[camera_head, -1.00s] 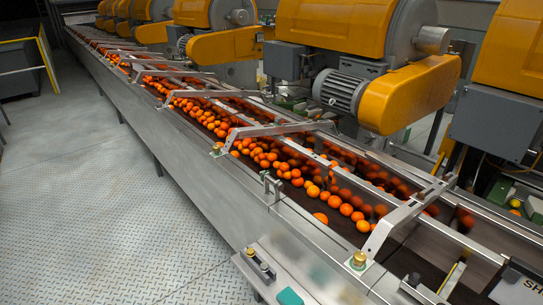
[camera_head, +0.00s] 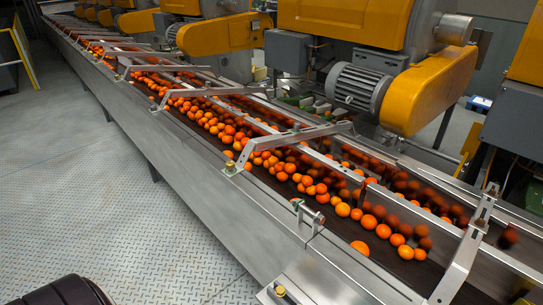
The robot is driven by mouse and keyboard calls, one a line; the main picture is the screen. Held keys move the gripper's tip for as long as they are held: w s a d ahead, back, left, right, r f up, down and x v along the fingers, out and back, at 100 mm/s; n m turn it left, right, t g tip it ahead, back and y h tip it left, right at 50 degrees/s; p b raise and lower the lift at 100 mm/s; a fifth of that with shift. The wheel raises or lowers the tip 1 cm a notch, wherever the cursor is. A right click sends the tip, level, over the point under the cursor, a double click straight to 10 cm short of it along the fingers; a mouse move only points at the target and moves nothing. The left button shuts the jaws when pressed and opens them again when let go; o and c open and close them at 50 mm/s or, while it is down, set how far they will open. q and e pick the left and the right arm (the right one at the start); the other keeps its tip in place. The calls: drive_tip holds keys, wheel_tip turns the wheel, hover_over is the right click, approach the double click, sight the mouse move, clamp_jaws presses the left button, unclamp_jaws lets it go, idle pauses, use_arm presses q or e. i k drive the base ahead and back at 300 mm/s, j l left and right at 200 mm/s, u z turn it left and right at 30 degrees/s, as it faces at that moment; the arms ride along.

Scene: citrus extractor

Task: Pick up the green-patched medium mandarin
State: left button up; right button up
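Many orange mandarins (camera_head: 309,190) lie in a long band on the dark conveyor belt (camera_head: 335,233). A few lie apart at the near end, among them one orange fruit (camera_head: 360,247) and a paler, yellowish one (camera_head: 343,209). I cannot make out a green patch on any fruit, so I cannot tell which is the green-patched medium mandarin. Neither of my grippers is in view.
A metal side wall (camera_head: 190,170) edges the belt, with brackets (camera_head: 290,137) crossing above it. Yellow extractor machines (camera_head: 430,88) with a grey motor (camera_head: 357,87) stand behind. The patterned floor (camera_head: 80,190) at left is clear. A dark rounded shape shows at bottom left.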

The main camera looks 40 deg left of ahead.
sight(249, 167)
drive_tip(key=i+j+z, duration=0.15)
drive_tip(key=j, duration=0.8)
drive_tip(key=i+j+z, duration=0.15)
drive_tip(key=j, duration=0.8)
drive_tip(key=j+z, duration=0.1)
drive_tip(key=j, duration=0.85)
